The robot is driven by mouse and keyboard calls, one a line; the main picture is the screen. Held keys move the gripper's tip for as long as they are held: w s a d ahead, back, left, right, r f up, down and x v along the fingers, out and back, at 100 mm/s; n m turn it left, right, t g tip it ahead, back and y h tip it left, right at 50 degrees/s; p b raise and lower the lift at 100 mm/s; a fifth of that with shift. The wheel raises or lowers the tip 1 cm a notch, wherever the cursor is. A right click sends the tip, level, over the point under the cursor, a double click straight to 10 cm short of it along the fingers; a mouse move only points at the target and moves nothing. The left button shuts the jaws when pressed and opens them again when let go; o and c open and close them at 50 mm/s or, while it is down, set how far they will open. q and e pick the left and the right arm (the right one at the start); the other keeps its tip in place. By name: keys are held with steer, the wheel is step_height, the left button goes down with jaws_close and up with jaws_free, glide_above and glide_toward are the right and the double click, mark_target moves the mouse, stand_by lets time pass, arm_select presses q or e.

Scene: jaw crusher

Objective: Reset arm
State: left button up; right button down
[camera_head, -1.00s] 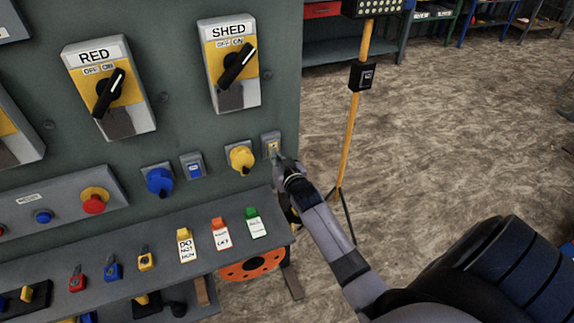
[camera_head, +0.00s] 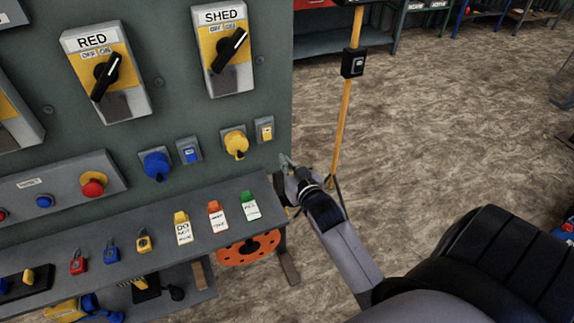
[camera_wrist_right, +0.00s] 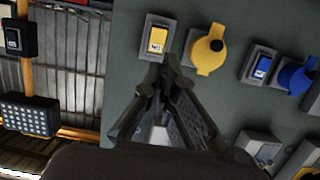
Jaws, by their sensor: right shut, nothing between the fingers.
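My right gripper (camera_head: 285,162) is shut and empty, just off the right edge of the grey-green panel (camera_head: 180,105). In the right wrist view my right gripper (camera_wrist_right: 165,65) has its fingertips together, in line with the panel between a small yellow switch (camera_wrist_right: 158,38) and a yellow round plug or knob (camera_wrist_right: 208,50). In the head view the yellow switch (camera_head: 265,129) and yellow knob (camera_head: 235,143) are up and left of the fingertips, apart from them. My right arm reaches in from the lower right. My left gripper is not in view.
A shelf (camera_head: 150,250) below the panel holds padlocks and tags, including a green-topped tag (camera_head: 250,205). An orange reel (camera_head: 248,248) is under it. A yellow stand pole (camera_head: 343,120) rises close behind my right gripper. Open floor (camera_head: 450,110) lies to the right.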

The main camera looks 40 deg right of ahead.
stand_by(0.3)
steer(key=s+a+f+n+g+y, duration=0.2)
steer(key=s+a+f+g, duration=0.35)
steer(key=s, duration=0.75)
steer(key=s+a+f+n+g+y, duration=0.25)
steer(key=s+a+g, duration=0.35)
steer(key=s+a, duration=0.5)
steer(key=s+d+f+g, duration=0.1)
steer(key=s+f, duration=0.1)
steer(key=f, duration=1.2)
steer(key=s+d+f, duration=0.1)
steer(key=s+f, duration=0.2)
steer(key=f, duration=1)
steer(key=s+d+f+g+h, duration=0.1)
steer(key=s+d+f, duration=0.2)
steer(key=s+f, duration=1.1)
steer(key=shift+s+f, duration=0.4)
steer(key=shift+s, duration=0.4)
steer(key=shift+n+g, duration=0.25)
